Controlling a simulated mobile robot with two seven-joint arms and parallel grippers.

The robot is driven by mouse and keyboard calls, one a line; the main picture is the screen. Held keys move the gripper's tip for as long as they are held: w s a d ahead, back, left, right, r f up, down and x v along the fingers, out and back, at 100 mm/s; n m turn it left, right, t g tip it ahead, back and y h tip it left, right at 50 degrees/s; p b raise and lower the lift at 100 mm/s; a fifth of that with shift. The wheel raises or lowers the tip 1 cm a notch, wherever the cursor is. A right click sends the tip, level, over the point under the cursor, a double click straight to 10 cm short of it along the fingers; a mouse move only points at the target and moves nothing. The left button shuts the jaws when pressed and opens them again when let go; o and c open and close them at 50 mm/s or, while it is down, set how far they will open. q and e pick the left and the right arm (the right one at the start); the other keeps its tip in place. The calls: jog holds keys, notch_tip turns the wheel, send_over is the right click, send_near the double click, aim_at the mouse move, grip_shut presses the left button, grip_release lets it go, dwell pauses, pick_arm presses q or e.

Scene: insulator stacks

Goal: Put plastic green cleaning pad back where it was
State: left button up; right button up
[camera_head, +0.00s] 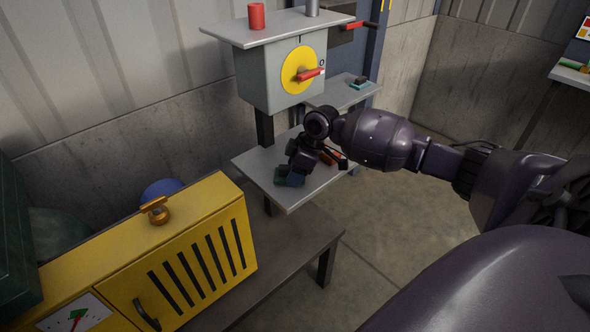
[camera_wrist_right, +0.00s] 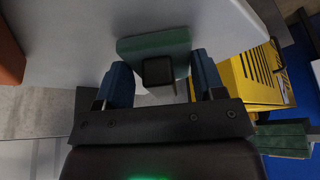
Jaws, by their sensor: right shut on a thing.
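The green cleaning pad (camera_wrist_right: 154,46) with its dark block-shaped handle (camera_wrist_right: 158,71) is at the light grey shelf in the right wrist view. The blue fingertips of my right gripper (camera_wrist_right: 160,85) are on either side of the handle, and the gripper is shut on the pad. In the head view the pad (camera_head: 283,180) shows as a small green patch at the left part of the lower grey shelf (camera_head: 295,200), under my right gripper (camera_head: 291,175). I cannot tell whether the pad touches the shelf. My left gripper is not in view.
An orange-red object (camera_head: 333,156) lies on the same shelf behind the gripper. A grey box with a yellow dial (camera_head: 303,69) stands above the shelf. A yellow slotted cabinet (camera_head: 190,262) is at the lower left. A teal and dark item (camera_head: 359,84) lies on the shelf behind.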

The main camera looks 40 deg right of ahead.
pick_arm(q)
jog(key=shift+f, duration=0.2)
pick_arm(e)
jog(key=o, duration=0.9)
jog(key=shift+f, duration=0.1)
jog(key=shift+d+r, duration=0.15)
jog(key=shift+r, duration=0.35)
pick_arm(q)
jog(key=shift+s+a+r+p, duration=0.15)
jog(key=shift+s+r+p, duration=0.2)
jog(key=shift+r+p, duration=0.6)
pick_arm(e)
jog(key=v, duration=1.1)
jog(key=shift+s, duration=0.1)
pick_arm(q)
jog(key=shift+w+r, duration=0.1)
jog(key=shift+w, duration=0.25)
pick_arm(e)
jog(key=shift+s, duration=0.1)
